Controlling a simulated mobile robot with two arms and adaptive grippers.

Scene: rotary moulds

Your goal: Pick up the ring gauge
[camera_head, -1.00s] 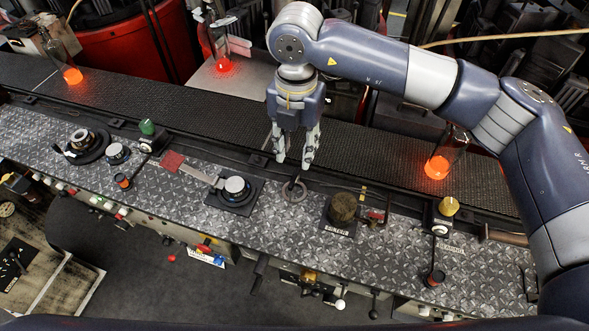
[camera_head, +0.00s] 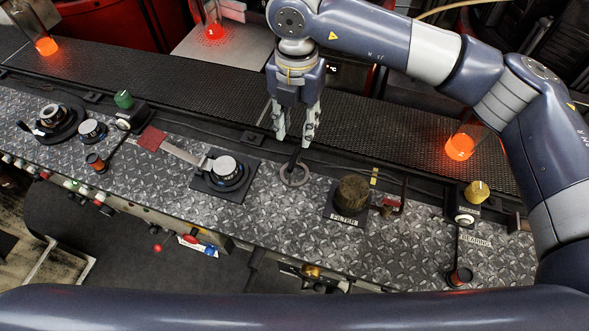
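The ring gauge (camera_head: 295,183) is a dark grey ring with a short dark handle pointing to the back. It lies on the diamond-plate bench top near its rear edge. My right gripper (camera_head: 293,142) points down just behind it in the picture. My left gripper is not in the head view.
To the left is a black square base with a round silver-topped part (camera_head: 224,169). To the right stands a brown cylinder (camera_head: 353,191) on a plate labelled FILTER. A dark mesh conveyor (camera_head: 180,98) runs behind, with a glowing orange glass piece (camera_head: 460,146).

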